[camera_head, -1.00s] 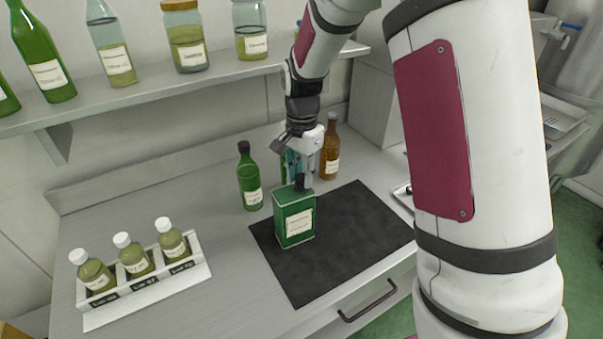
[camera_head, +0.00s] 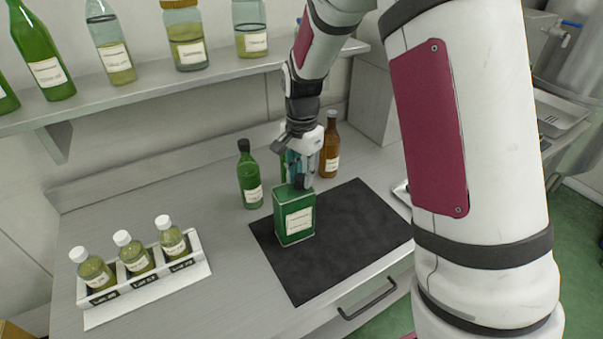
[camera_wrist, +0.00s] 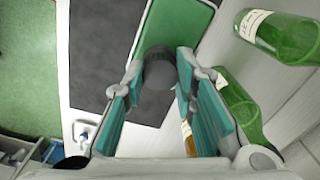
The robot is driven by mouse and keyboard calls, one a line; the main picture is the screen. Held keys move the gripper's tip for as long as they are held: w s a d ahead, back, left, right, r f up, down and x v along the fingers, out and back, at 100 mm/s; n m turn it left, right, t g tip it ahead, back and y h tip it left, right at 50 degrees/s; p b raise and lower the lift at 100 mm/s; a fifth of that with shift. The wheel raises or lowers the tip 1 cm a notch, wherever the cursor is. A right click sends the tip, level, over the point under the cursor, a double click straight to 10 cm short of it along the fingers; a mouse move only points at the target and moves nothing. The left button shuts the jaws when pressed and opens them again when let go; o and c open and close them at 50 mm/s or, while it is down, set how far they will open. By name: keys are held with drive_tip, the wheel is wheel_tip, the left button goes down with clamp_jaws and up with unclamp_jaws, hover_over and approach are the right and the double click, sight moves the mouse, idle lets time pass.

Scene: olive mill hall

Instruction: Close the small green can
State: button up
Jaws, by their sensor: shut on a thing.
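The small green can (camera_head: 294,218) is a box-shaped green tin with a pale label, standing upright on the dark mat (camera_head: 350,222). Its green top also shows in the wrist view (camera_wrist: 185,22). A dark round cap (camera_wrist: 159,70) is between the teal fingers of my gripper (camera_wrist: 155,88), which is shut on it. In the head view my gripper (camera_head: 298,170) points down over the can, and the cap (camera_head: 301,183) is at the can's top. Whether the cap is fully seated or threaded cannot be told.
A green bottle (camera_head: 250,180) stands left of the can and a brown bottle (camera_head: 330,150) behind it to the right; another green bottle is partly hidden behind my gripper. A white rack (camera_head: 150,285) holds small bottles at the left. A shelf (camera_head: 150,98) runs above.

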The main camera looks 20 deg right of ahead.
drive_tip(key=shift+f, duration=0.15)
idle(0.5)
drive_tip(key=o, duration=1.1)
drive_tip(key=shift+c, duration=1.3)
